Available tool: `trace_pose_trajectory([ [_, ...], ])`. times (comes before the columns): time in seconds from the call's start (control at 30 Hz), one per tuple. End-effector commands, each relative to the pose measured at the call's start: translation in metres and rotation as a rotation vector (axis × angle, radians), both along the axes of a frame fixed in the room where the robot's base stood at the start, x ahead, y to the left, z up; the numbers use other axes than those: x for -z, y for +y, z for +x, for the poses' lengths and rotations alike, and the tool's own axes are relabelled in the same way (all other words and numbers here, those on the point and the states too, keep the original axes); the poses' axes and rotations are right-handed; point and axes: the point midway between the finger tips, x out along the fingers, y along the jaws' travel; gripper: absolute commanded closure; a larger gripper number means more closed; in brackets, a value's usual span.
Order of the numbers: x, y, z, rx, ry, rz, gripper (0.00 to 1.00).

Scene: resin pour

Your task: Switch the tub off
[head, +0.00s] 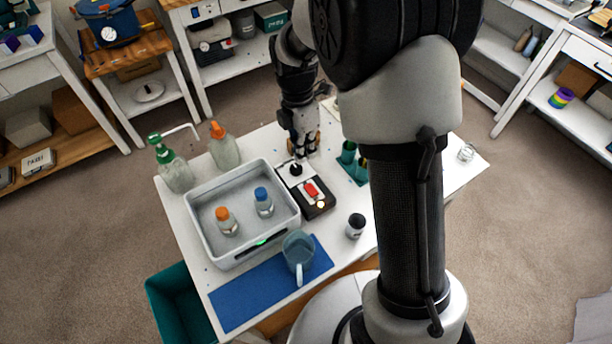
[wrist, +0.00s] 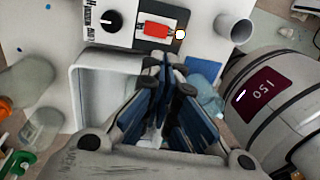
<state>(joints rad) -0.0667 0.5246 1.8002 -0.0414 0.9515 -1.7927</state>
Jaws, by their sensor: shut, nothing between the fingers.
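The tub (head: 187,218) is a grey-white open basin on the white table, with a green light (head: 262,242) lit on its near wall. Two small bottles stand in it, one orange-capped (head: 227,222) and one blue-capped (head: 263,203). My gripper (head: 302,153) is shut and empty, over the box's far end in the head view. Its fingers (wrist: 165,75) show below the red switch in the wrist view.
A clear jug (head: 298,252) stands on a blue mat (head: 250,300). A green-capped pump bottle (head: 170,165) and orange-capped bottle (head: 222,147) stand behind the tub. The table's right front is partly hidden by my arm.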

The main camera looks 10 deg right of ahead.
Motion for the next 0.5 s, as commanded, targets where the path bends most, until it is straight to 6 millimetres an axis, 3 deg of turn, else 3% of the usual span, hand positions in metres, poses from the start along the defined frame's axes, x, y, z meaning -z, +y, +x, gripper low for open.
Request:
trace_pose_trajectory([
  [0.33,0.002,0.000,0.000,-0.001,0.001,0.000,1.00],
  [0.5,0.021,-0.001,-0.004,0.000,0.004,0.000,1.00],
])
